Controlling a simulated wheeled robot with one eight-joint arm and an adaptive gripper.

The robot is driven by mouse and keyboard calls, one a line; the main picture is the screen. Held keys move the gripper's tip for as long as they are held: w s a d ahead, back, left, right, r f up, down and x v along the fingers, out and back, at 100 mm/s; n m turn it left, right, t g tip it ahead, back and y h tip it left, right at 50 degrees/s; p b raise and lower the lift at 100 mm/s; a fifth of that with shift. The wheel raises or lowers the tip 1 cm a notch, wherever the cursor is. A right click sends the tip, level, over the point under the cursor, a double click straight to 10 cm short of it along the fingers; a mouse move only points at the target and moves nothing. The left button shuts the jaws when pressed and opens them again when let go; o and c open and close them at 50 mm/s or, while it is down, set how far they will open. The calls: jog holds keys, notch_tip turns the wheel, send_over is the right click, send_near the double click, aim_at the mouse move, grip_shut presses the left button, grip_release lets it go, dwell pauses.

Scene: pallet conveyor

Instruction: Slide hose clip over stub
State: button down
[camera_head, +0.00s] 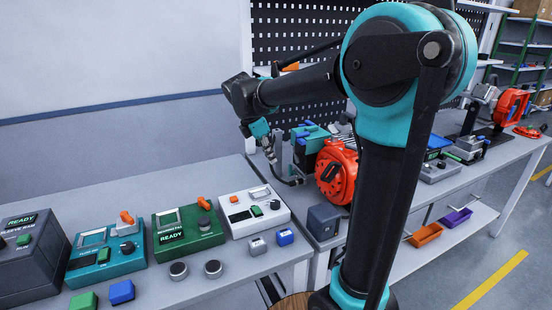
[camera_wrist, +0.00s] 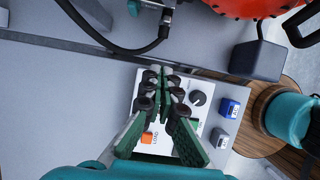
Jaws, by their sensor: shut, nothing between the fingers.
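My gripper (camera_wrist: 165,82) has green fingers with dark pads, closed together with nothing between them. In the head view my gripper (camera_head: 271,157) hangs above the back of the bench, just beyond the white device. In the wrist view its fingers cover part of that white device (camera_wrist: 148,152). The hose also shows in the head view (camera_head: 293,183), left of the red reel. I cannot single out the clip or the stub.
The white device (camera_head: 238,212) stands beside a green one (camera_head: 188,232) and a teal one (camera_head: 104,255). Small grey (camera_head: 258,246) and blue (camera_head: 285,237) blocks lie in front. A red reel (camera_head: 337,175) and a dark box (camera_head: 324,222) stand to the right.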

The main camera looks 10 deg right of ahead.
aim_at(296, 180)
jog(key=d+f, duration=0.1)
jog(key=f, duration=0.1)
jog(key=w+d+f, duration=0.1)
jog(key=d+f, duration=0.1)
jog(key=f, duration=0.1)
jog(key=d+f, duration=0.2)
jog(key=shift+w+d+f, duration=0.2)
jog(key=shift+w+f, duration=0.15)
jog(key=shift+w+d, duration=0.25)
jog(key=shift+d, duration=0.45)
jog(key=shift+w+d, duration=0.25)
jog(key=shift+d, duration=0.4)
jog(key=shift+w+d, duration=0.2)
jog(key=shift+d, duration=0.4)
